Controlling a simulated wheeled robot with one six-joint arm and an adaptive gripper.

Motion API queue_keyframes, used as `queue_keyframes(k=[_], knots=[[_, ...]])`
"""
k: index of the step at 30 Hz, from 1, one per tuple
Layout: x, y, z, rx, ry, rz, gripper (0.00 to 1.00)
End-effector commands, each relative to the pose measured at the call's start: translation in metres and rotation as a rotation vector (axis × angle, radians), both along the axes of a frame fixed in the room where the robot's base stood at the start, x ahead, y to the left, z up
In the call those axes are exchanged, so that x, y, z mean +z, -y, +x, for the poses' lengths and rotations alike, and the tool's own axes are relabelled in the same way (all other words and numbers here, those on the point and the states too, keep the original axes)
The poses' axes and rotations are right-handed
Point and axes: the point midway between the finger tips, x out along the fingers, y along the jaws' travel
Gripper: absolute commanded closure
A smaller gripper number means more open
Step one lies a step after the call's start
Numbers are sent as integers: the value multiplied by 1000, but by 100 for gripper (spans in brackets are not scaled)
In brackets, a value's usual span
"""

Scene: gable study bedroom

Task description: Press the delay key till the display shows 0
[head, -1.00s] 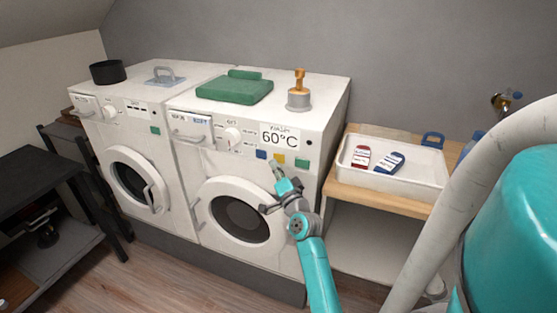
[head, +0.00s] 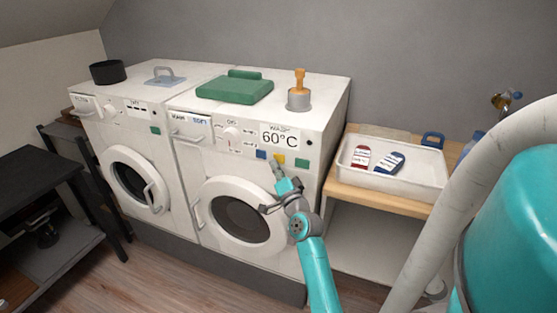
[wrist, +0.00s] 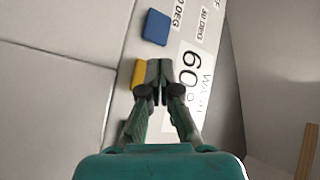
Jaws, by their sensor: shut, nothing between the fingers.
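The right-hand washer's display (head: 280,136) reads a WASH line and 60°C; it also shows in the wrist view (wrist: 190,90). Below it sit a blue key (head: 262,154), a yellow key (head: 279,159) and a green key (head: 302,164). No key is legibly marked as delay. My gripper (head: 277,165) is shut and empty, its tips just in front of the yellow key. In the wrist view the fingertips (wrist: 159,72) are beside the yellow key (wrist: 139,74) and partly overlap it; I cannot tell whether they touch it. The blue key (wrist: 157,27) is clear of them.
A second machine (head: 135,150) stands to the left, with its own small display (head: 136,107). A white tray (head: 420,181) with two bottles stands on the wooden shelf at right.

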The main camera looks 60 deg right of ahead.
Motion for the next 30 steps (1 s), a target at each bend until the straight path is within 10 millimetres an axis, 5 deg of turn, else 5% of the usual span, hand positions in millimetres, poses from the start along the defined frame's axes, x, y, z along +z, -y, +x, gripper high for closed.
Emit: queue_keyframes(k=[30], knots=[[0, 12, 1, 0, 0, 0, 100]])
